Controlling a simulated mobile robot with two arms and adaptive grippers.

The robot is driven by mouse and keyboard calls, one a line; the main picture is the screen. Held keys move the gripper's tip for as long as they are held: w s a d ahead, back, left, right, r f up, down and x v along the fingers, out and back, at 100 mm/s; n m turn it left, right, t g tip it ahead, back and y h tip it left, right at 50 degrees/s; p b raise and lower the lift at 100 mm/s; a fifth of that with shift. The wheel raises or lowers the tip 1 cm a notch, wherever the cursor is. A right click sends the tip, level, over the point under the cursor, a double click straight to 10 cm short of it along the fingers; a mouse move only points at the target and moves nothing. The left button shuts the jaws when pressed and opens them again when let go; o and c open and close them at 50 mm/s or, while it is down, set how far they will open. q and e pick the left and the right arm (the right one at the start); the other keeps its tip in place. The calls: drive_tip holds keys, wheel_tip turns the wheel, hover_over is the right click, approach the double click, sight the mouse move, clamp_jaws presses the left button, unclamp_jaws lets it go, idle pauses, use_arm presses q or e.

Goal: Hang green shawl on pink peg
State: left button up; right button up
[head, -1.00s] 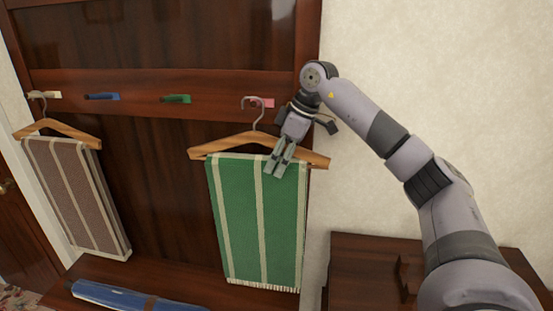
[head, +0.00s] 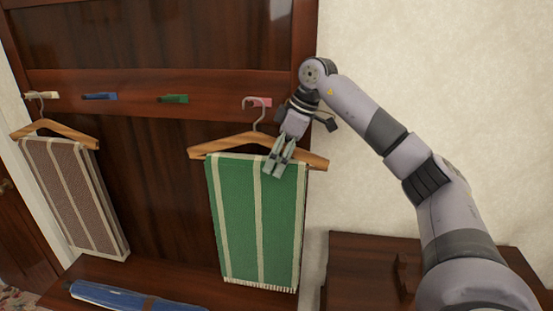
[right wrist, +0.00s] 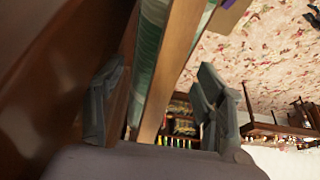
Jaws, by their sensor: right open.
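The green shawl (head: 232,222) with cream stripes hangs over a wooden hanger (head: 208,148) in the head view. The hanger's metal hook (head: 257,112) is up at the pink peg (head: 266,102) on the rail and looks hung on it. My right gripper (head: 276,172) is open at the hanger's right half, in front of the shawl's top edge. In the right wrist view its fingers (right wrist: 160,105) stand apart on either side of the hanger's wood (right wrist: 172,75) and the green cloth (right wrist: 149,50). My left gripper is not in view.
The rail also has a green peg (head: 173,99), a blue peg (head: 100,96) and a pale peg at the far left, where a brown shawl (head: 75,195) hangs on a hanger. A rolled blue item (head: 120,296) lies below. A dark cabinet (head: 365,265) stands at right.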

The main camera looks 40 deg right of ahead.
drive_tip(key=v, duration=1.1)
drive_tip(key=shift+s+d+r, duration=0.1)
drive_tip(key=shift+s+d, duration=0.1)
drive_tip(key=shift+s, duration=0.05)
drive_tip(key=shift+r, duration=0.25)
drive_tip(key=shift+r, duration=0.1)
